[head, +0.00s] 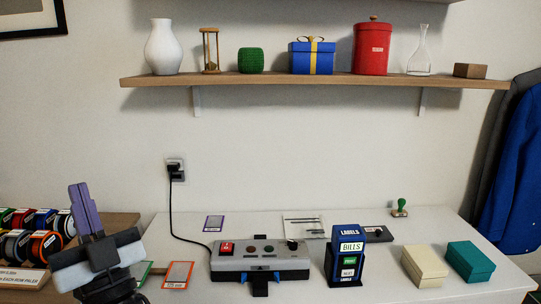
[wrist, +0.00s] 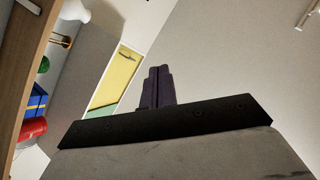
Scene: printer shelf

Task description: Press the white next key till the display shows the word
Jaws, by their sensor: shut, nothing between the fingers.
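A grey control box (head: 260,260) stands on the white table in the head view. Its top has a red switch (head: 226,248), several small round buttons and a dark knob. A dark blue stand (head: 347,262) marked LABELS is to its right, with a white panel (head: 351,246) reading BILLS. I cannot tell which part is the white next key, or which panel is the display. My gripper (head: 82,187) is at the left, pointing up, well apart from the box. Its purple fingers are shut and empty; they also show in the wrist view (wrist: 158,70).
Coloured spools (head: 35,238) sit in a rack at the left. A cream box (head: 425,265) and a teal box (head: 469,262) are on the table's right. A black cord (head: 172,210) runs from the wall socket to the control box. A wooden shelf (head: 300,81) with several objects hangs above.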

